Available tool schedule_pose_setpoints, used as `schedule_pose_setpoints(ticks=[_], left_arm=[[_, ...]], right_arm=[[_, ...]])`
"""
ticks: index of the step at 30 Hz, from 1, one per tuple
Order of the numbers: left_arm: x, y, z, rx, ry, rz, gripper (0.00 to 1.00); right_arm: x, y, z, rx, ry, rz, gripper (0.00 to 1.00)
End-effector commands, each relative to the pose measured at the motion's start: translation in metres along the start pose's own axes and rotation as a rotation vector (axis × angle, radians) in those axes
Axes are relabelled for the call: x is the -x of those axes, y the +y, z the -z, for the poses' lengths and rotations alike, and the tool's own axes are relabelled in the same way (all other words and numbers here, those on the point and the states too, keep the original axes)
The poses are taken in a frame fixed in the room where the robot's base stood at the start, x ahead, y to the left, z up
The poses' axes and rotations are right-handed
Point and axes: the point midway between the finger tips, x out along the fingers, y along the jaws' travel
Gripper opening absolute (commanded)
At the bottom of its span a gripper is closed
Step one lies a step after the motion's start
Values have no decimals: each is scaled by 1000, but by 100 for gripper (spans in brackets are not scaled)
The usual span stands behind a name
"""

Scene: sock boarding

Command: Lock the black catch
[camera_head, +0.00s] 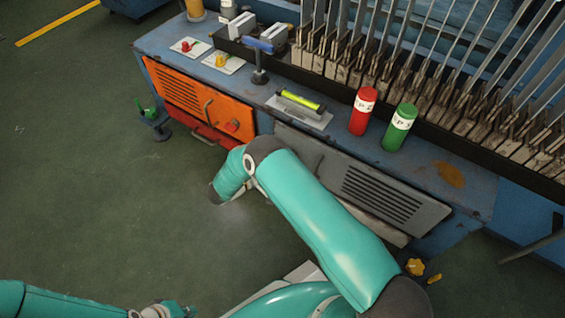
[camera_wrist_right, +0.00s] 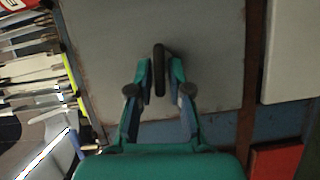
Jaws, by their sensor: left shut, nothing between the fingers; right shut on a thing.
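The right wrist view shows a dark upright bar, which looks like the black catch (camera_wrist_right: 159,64), standing out from a plain grey panel (camera_wrist_right: 215,45). My right gripper (camera_wrist_right: 160,80) is shut on it, one finger on each side. In the head view my right arm reaches over the grey vented door (camera_head: 385,197) at the bench front and hides part of it. The right gripper and the catch do not show there. My left gripper (camera_head: 170,309) is at the bottom edge of the head view, low over the floor, partly cut off, shut and empty.
An orange vented door (camera_head: 178,92) with a handle is left of the grey one. A red can (camera_head: 362,111), a green can (camera_head: 399,127) and a yellow-green vial (camera_head: 299,99) are on the bench top (camera_head: 330,85). Several metal boards line the back.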

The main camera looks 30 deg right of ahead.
Motion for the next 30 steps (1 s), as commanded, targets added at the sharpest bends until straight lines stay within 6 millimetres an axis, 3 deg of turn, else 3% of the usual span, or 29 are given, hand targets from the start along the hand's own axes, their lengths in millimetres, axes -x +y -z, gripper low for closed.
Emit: schedule_pose_setpoints(ticks=[9,23,24,27,30], left_arm=[[-8,-3,0,0,0,0,0],[-9,-3,0,0,0,0,0],[-9,-3,0,0,0,0,0],[-9,-3,0,0,0,0,0],[-9,-3,0,0,0,0,0]], right_arm=[[-5,-4,-5,115,-16,-42,0],[-4,-4,-4,130,-16,-47,0],[-4,-4,-4,130,-16,-47,20],[-4,-4,-4,129,-15,-47,35],[-4,-4,-4,128,-14,-47,35]])
